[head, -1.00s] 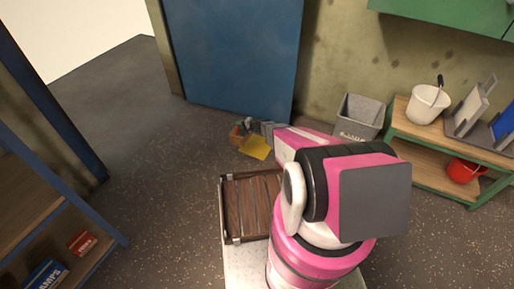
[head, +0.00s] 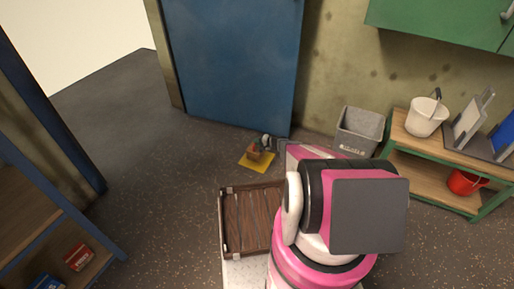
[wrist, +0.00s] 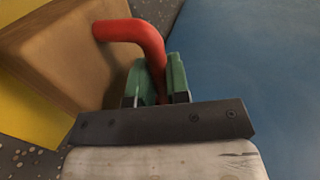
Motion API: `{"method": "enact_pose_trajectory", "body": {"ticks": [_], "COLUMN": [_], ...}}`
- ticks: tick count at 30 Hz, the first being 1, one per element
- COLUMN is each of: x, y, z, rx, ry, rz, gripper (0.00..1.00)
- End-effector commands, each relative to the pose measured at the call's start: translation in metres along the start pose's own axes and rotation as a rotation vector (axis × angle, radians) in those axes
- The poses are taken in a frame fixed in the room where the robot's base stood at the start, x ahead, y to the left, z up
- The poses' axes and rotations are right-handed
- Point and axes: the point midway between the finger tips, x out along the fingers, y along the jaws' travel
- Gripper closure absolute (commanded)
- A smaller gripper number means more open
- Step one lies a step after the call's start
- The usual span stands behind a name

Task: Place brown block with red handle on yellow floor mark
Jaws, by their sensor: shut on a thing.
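The brown block (head: 254,151) shows over the yellow floor mark (head: 262,162) near the blue door, with yellow visible around its lower side. In the wrist view the block (wrist: 60,50) fills the upper left, and its red handle (wrist: 138,35) bends down between my green fingers. My gripper (wrist: 160,78) is shut on the red handle. Yellow of the mark (wrist: 22,118) shows at the left, beside and below the block. I cannot tell whether the block's underside touches the floor. In the head view my gripper (head: 267,143) is small, right of the block.
A blue door (head: 235,65) stands just behind the mark. A grey bin (head: 359,131) is to the right, beside a green-framed bench (head: 430,150) with a white bucket (head: 426,116). A blue-framed shelf (head: 50,215) is at the left. Dark floor left of the mark is clear.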

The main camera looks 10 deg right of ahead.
Motion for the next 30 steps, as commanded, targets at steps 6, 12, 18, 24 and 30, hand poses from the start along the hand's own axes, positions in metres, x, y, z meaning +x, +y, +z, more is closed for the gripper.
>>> {"method": "enact_pose_trajectory", "body": {"ticks": [6,12,18,24,30], "x": [0.008,0.014,0.013,0.014,0.014], "y": [0.021,0.036,0.036,0.038,0.038], "z": [0.0,0.0,0.001,0.001,0.001], "rx": [0.001,0.0,0.0,0.0,0.0], "ry": [-0.001,-0.001,-0.001,0.0,0.0], "rz": [-0.001,-0.002,-0.002,0.0,0.0], "gripper": [1.0,1.0,1.0,0.58,0.58]}}
